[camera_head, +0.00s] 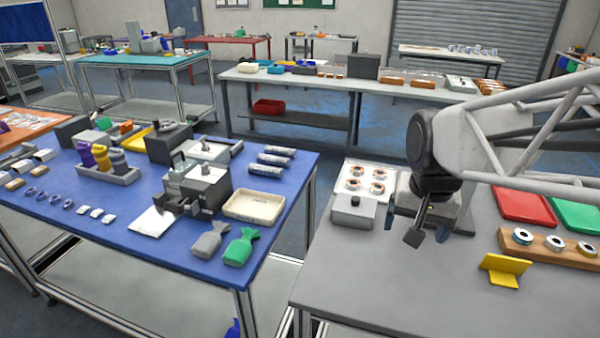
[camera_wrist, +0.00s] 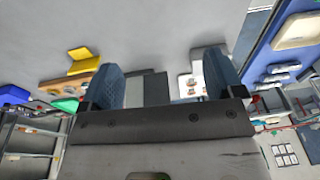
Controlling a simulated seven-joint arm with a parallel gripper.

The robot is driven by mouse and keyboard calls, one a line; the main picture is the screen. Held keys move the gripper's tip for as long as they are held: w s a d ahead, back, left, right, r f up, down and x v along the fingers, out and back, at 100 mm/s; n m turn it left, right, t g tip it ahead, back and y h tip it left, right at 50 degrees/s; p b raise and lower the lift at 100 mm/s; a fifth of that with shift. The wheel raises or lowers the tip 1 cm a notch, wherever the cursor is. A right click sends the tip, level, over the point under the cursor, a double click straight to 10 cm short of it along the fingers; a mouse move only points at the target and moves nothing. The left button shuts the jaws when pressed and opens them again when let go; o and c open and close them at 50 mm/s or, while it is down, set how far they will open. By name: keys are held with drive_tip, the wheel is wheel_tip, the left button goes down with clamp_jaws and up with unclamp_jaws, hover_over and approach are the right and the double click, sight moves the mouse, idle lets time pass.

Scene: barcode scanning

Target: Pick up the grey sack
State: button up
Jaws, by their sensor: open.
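The grey sack (camera_head: 209,240) lies near the front edge of the blue table in the head view, with its tied neck toward the back. A green sack (camera_head: 240,247) lies just to its right. My gripper (camera_head: 428,235) hangs over the grey table, well to the right of both sacks. It is open, and the two fingers stand apart with nothing between them in the wrist view (camera_wrist: 163,80). I cannot make out the grey sack in the wrist view.
The blue table (camera_head: 110,235) holds a cream tray (camera_head: 253,206) behind the sacks and a dark machine (camera_head: 206,186). A gap separates it from the grey table (camera_head: 350,285). A yellow stand (camera_head: 503,270) and a wooden rack (camera_head: 545,245) are right of my gripper.

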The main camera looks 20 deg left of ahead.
drive_tip(key=w+a+f, duration=0.1)
drive_tip(key=w+a, duration=0.2)
drive_tip(key=a, duration=0.4)
drive_tip(key=w+a+f, duration=0.1)
drive_tip(key=w+a, duration=0.2)
drive_tip(key=a, duration=0.3)
drive_tip(key=g, duration=0.2)
hover_over(206, 240)
drive_tip(key=f, duration=1.2)
drive_tip(key=shift+w+d+f, duration=0.1)
drive_tip(key=shift+d+f, duration=0.15)
drive_tip(key=shift+d, duration=0.15)
drive_tip(key=shift+a+f, duration=0.2)
drive_tip(key=shift+a, duration=0.2)
drive_tip(key=shift+f, duration=0.1)
drive_tip(key=shift+f, duration=1.2)
drive_tip(key=shift+f, duration=0.1)
